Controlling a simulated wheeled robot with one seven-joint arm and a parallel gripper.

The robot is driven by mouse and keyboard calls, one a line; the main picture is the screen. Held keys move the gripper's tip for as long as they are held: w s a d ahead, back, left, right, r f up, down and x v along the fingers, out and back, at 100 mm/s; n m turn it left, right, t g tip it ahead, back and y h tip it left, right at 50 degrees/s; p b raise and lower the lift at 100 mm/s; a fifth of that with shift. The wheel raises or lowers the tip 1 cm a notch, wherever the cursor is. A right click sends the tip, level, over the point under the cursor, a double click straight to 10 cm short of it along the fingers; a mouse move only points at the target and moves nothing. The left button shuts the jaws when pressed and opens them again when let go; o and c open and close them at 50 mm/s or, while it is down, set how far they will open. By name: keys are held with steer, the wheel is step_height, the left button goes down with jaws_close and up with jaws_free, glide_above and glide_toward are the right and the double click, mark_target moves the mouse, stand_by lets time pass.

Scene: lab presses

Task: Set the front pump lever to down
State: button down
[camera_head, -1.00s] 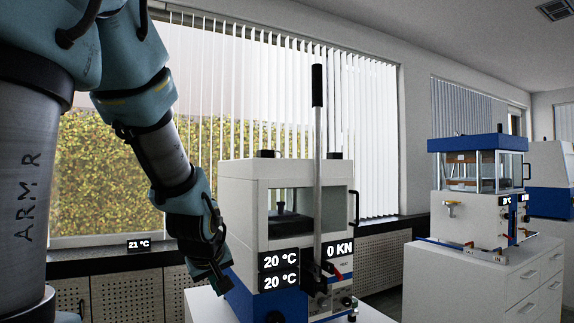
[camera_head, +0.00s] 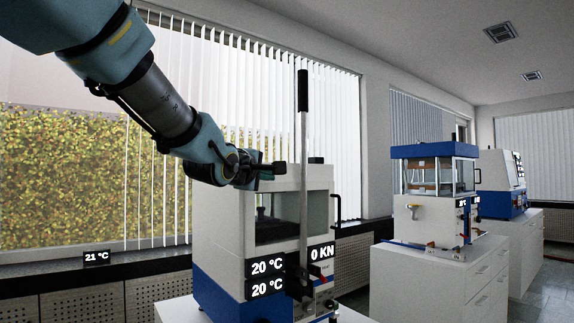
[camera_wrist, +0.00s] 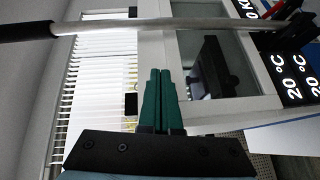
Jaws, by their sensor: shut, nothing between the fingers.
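The front pump lever (camera_head: 304,170) is a long grey rod with a black grip (camera_head: 303,91). It stands upright at the front of the white and blue press (camera_head: 217,230). In the wrist view the lever (camera_wrist: 180,24) runs across the top of the picture, with its black grip at the left. My gripper (camera_head: 279,169) is near the press's upper left, left of the lever. In the wrist view my gripper's green fingers (camera_wrist: 160,72) are together and empty, pointing toward the lever with a gap between.
Displays on the press read 20 °C (camera_head: 266,266) and 0 KN (camera_head: 321,253). Red handles (camera_head: 325,281) sit low at its front. A second blue-topped press (camera_head: 435,151) stands on a cabinet at the right. Window blinds (camera_head: 240,80) are behind.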

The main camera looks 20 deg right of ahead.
mark_target(303, 180)
steer(key=w+d+r+h+p, duration=0.1)
steer(key=w+d+r+p, duration=0.2)
steer(key=d, duration=0.6)
steer(key=w, duration=0.2)
steer(key=shift+w+r+n, duration=0.15)
steer(key=shift+w+n, duration=0.15)
steer(key=shift+d, duration=0.1)
